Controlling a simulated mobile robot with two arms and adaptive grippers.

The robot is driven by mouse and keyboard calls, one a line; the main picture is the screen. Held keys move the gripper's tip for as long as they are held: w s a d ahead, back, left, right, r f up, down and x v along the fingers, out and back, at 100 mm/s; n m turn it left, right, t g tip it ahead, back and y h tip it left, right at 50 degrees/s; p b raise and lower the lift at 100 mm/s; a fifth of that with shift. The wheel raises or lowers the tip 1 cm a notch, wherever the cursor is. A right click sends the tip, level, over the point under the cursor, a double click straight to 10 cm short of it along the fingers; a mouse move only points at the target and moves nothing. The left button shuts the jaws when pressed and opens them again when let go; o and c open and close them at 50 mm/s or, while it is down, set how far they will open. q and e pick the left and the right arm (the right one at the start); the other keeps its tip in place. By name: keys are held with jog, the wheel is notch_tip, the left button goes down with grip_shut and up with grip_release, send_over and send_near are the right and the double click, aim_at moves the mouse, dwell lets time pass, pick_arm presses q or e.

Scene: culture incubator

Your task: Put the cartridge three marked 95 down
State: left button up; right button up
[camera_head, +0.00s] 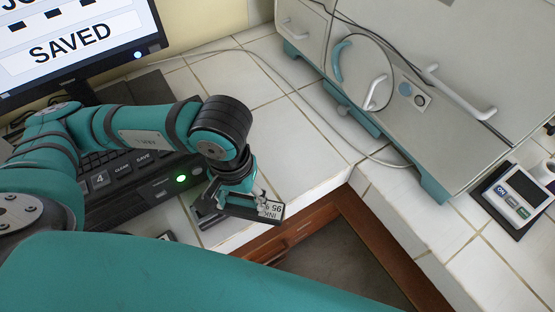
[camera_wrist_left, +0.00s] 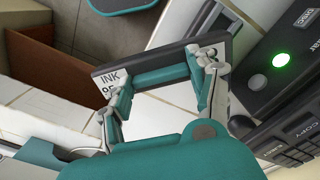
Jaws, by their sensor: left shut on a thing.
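The cartridge (camera_head: 271,209) is a dark, flat piece with a white label reading INK and 95. My left gripper (camera_head: 240,197) is shut on it, close to the front edge of the white tiled counter. In the left wrist view the cartridge (camera_wrist_left: 165,53) lies across the fingers of the left gripper (camera_wrist_left: 160,80), and part of its INK label shows at one end. I cannot tell whether the cartridge touches the counter. My right gripper is not in view.
A black keyboard device (camera_head: 150,186) with a green light stands left of the gripper, below a monitor (camera_head: 75,40) reading SAVED. A grey incubator (camera_head: 440,45) stands at the back right, with a small device (camera_head: 512,199) beside it. Tiles (camera_head: 300,135) between are clear except for a cable.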

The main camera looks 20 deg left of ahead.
pick_arm(q)
jog(key=shift+w+f+b, duration=0.3)
jog(key=shift+w+b, duration=0.1)
jog(key=shift+b, duration=0.15)
jog(key=w+p, duration=0.1)
jog(key=w, duration=0.3)
jog(key=w+d+p, duration=0.1)
jog(key=w+p, duration=0.1)
jog(key=w, duration=0.3)
jog(key=w+p, duration=0.1)
jog(key=w, duration=0.3)
jog(key=shift+w+d+f+p, duration=0.25)
jog(key=shift+p, duration=0.1)
notch_tip(320, 180, down, 3)
jog(key=shift+r+p, duration=0.1)
jog(key=shift+p, duration=0.65)
jog(key=shift+f, duration=0.4)
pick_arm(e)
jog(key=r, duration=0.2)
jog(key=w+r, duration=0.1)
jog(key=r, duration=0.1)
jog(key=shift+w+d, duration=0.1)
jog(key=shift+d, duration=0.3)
pick_arm(q)
jog(key=shift+f, duration=0.15)
jog(key=o, duration=1.4)
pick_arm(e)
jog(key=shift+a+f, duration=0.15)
